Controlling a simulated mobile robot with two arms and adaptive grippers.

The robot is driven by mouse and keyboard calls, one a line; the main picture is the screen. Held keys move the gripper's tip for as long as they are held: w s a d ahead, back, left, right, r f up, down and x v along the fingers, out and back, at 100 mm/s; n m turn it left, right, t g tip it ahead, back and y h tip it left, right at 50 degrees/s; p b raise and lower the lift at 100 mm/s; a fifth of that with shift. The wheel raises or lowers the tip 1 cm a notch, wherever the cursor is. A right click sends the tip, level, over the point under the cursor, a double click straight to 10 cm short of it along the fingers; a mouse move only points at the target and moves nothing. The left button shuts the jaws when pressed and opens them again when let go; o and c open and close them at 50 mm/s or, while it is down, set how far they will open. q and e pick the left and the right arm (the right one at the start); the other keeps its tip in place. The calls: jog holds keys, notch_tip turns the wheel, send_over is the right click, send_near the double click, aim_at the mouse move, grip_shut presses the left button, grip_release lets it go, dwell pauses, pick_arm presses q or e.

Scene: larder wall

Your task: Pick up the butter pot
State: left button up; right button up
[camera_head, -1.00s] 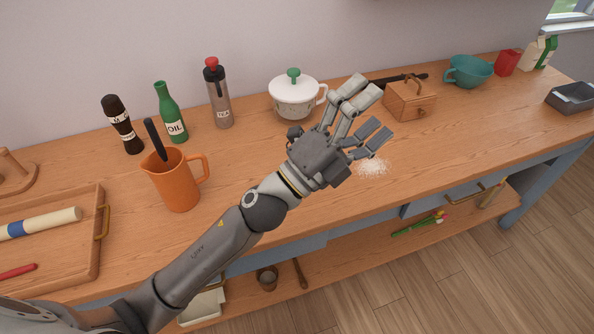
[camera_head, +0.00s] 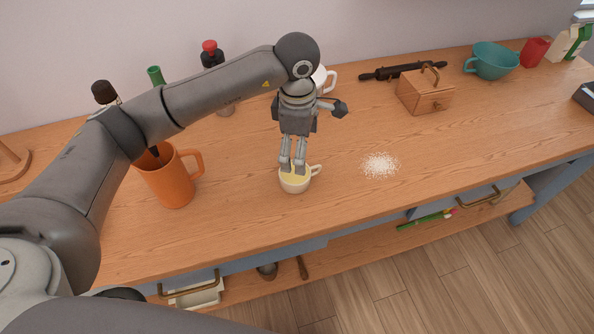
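A small cream pot with a yellow filling and a handle on its right, which looks like the butter pot (camera_head: 298,186), stands upright near the front of the counter. My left gripper (camera_head: 293,171) points straight down over it. Its fingertips are at the pot's mouth and overlap the yellow filling. The fingers hide part of the pot, and I cannot tell whether they are closed on it. My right gripper is not in view.
An orange jug (camera_head: 171,182) stands left of the pot. White powder (camera_head: 380,165) lies to its right. A wooden box (camera_head: 427,95), a rolling pin (camera_head: 395,72) and a teal bowl (camera_head: 492,62) stand further right. My arm partly hides several bottles and a white pot (camera_head: 320,78).

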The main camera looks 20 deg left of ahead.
pick_arm(q)
jog(key=f, duration=0.1)
jog(key=f+p, duration=0.1)
jog(key=f, duration=0.3)
jog(key=shift+w+a, duration=0.1)
jog(key=shift+a, duration=0.15)
jog(key=f+p, duration=0.2)
jog(key=f, duration=0.1)
jog(key=f+p, duration=0.1)
jog(key=shift+s+a+f, duration=0.2)
jog(key=shift+a+f, duration=0.1)
jog(key=shift+f, duration=0.45)
jog(key=shift+w, duration=0.1)
jog(key=shift+c, duration=0.4)
jog(key=c, duration=1.2)
jog(key=shift+c, duration=0.4)
jog(key=shift+r, duration=0.1)
